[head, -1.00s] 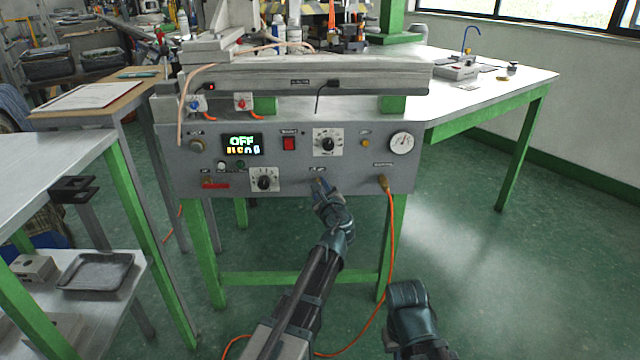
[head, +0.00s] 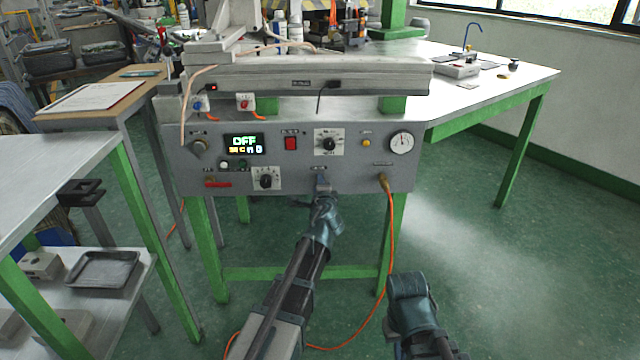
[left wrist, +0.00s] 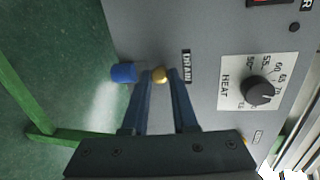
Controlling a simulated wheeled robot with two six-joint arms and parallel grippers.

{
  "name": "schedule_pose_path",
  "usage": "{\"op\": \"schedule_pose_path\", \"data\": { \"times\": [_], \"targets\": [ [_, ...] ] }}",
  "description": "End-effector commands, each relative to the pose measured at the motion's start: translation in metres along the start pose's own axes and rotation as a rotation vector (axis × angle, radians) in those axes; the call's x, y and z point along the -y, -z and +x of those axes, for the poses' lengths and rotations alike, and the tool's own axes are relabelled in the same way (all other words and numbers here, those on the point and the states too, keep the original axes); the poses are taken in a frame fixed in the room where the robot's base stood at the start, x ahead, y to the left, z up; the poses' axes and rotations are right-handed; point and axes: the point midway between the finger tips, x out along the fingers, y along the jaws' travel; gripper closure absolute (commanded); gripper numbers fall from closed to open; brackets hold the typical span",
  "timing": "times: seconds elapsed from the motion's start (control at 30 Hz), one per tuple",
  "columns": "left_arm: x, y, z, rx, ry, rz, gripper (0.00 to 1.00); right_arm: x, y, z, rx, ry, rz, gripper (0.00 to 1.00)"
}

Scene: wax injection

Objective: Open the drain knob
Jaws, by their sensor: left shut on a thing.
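The contact is partly hidden. My right arm's end (head: 408,292) hangs at the lower right, away from the panel, and its fingers cannot be made out.
The heat dial (left wrist: 259,91) is close beside the drain. An orange hose (head: 391,235) hangs from a fitting right of the drain. The display (head: 244,145) reads OFF. A shelf with a metal tray (head: 102,270) stands at the left. The floor at the right is clear.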

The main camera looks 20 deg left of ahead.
Motion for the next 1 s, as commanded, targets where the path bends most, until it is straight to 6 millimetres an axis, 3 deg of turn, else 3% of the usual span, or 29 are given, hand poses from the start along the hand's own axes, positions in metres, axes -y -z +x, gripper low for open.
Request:
{"op": "schedule_pose_path", "data": {
  "times": [0.4, 1.0],
  "targets": [
    [-0.0009, -0.0021, -0.0011, -0.037, -0.009, -0.194, 1.00, -0.0002, -0.0001, -0.0012, 0.000, 0.000, 0.000, 1.00],
    [-0.0008, -0.0020, -0.0011, -0.045, -0.011, -0.229, 1.00, -0.0002, -0.0001, -0.0013, 0.000, 0.000, 0.000, 1.00]
  ]
}}
